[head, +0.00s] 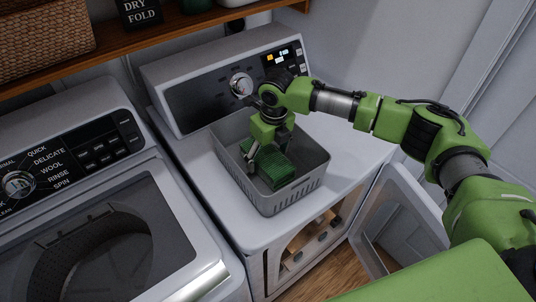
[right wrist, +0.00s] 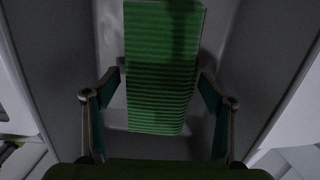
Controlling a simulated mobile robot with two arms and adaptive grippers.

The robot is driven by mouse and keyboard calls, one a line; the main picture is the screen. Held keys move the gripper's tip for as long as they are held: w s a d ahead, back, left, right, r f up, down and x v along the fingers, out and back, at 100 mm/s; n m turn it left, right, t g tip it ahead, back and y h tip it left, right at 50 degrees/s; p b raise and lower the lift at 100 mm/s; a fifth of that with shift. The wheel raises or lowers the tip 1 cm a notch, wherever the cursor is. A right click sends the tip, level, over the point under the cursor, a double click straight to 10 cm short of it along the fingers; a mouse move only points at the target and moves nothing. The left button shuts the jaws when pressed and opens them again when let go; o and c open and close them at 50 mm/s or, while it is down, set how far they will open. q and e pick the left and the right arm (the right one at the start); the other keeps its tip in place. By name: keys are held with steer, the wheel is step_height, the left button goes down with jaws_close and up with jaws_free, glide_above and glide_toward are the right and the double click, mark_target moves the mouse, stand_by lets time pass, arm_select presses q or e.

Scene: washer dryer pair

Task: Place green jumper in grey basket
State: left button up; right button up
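The green jumper (head: 275,169), a folded ribbed block, lies inside the grey basket (head: 297,192). The basket stands on top of the right-hand machine. My right gripper (head: 263,154) reaches down into the basket over the jumper. In the right wrist view the jumper (right wrist: 162,75) is between the two spread fingers of the gripper (right wrist: 161,88). A narrow gap shows on each side, so the gripper looks open. The jumper's underside is hidden. My left gripper is not in view.
A top-loading washer (head: 190,262) with a glass lid stands at the left. The right machine's front door (head: 405,225) hangs open, with things inside. A wooden shelf (head: 150,42) holding a wicker basket (head: 42,38) runs above. The machine's top is clear around the basket.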

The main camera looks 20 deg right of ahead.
mark_target(271, 157)
steer(key=shift+r, duration=0.15)
step_height(271, 157, up, 12)
steer(key=s+b, duration=0.1)
steer(key=b, duration=0.1)
steer(key=shift+s+d, duration=0.25)
stand_by(0.4)
